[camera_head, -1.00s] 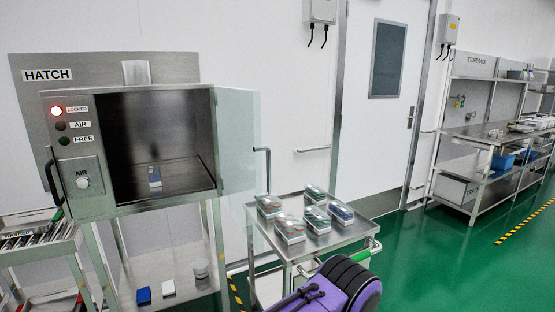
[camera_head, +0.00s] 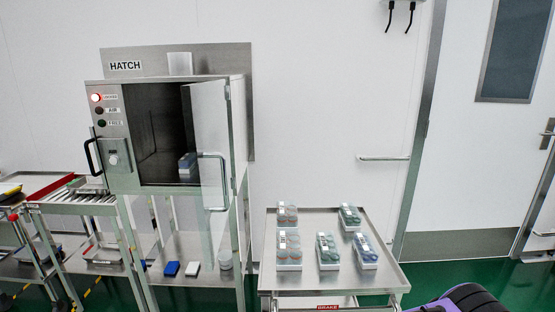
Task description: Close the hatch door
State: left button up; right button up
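The hatch (camera_head: 117,92) is a steel box on a stand, left of centre, with its front opening uncovered in part. A bar-shaped door handle (camera_head: 213,182) is on the door. A small blue-and-white item (camera_head: 187,165) is inside the hatch. Neither of my grippers shows; only a purple and black part of my arm is at the bottom right.
A steel trolley (camera_head: 390,281) with several small packs stands right of the hatch. A roller conveyor (camera_head: 75,197) is at its left. A red lamp (camera_head: 96,97) is lit on the hatch panel. A room door (camera_head: 515,130) is at the far right. Little floor shows.

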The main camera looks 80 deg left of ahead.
aim_at(225, 160)
jog(key=i, duration=0.3)
jog(key=u, duration=3.3)
jog(key=i, duration=0.5)
jog(key=z, duration=0.05)
jog(key=k, duration=1.1)
jog(key=z, duration=0.25)
jog(key=i, duration=0.7)
jog(key=u, duration=0.35)
